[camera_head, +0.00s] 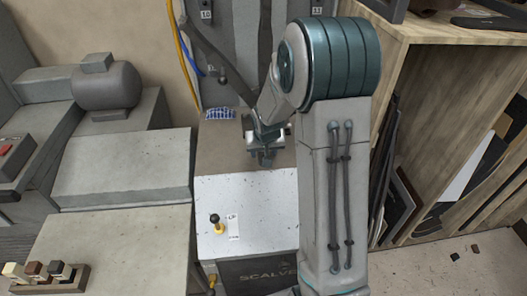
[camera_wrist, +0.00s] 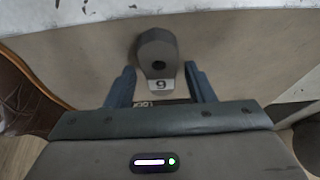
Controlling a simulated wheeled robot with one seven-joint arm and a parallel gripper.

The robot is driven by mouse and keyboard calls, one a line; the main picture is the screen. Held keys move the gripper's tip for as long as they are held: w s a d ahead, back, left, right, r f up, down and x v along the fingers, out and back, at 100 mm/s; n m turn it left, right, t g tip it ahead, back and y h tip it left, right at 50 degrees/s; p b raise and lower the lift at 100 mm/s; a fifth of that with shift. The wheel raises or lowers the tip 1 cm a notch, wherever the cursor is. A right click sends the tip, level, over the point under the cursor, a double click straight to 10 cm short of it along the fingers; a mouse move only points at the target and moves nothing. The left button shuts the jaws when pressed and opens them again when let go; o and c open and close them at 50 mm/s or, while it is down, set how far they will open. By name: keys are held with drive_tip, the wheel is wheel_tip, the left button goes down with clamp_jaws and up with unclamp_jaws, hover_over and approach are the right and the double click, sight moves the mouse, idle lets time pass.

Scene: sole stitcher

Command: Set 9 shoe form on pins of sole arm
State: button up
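A grey rounded shoe form (camera_wrist: 155,45) with a dark hole and a white number tag shows in the wrist view. The tag's digit looks like a 9 or an upside-down 6. My gripper (camera_wrist: 162,72) is open, with one finger on each side of the form's lower, tagged end; I see gaps between the fingers and the form. In the head view my gripper (camera_head: 264,158) points down over the brown surface behind the white plate, and it hides the form there. I cannot make out the pins of the sole arm in either view.
A white speckled plate (camera_head: 262,200) with a yellow-and-black knob (camera_head: 217,224) lies in front of my gripper. A blue patterned item (camera_head: 220,114) lies behind it. A wooden shelf (camera_head: 440,120) stands right; a grey motor (camera_head: 108,86) and blocks stand left.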

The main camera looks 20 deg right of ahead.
drive_tip(key=shift+o, duration=0.7)
drive_tip(key=p+v, duration=0.1)
drive_tip(key=v, duration=1.3)
drive_tip(key=s+a+r+n+g+p, duration=0.1)
drive_tip(key=s+r+p, duration=0.3)
drive_tip(key=s, duration=0.6)
drive_tip(key=s+a+r+n+p, duration=0.1)
drive_tip(key=s+a+r+p, duration=0.3)
drive_tip(key=s, duration=0.6)
wheel_tip(320, 180, up, 2)
drive_tip(key=shift+s+r+g+y, duration=0.2)
drive_tip(key=shift+s+g+y, duration=0.2)
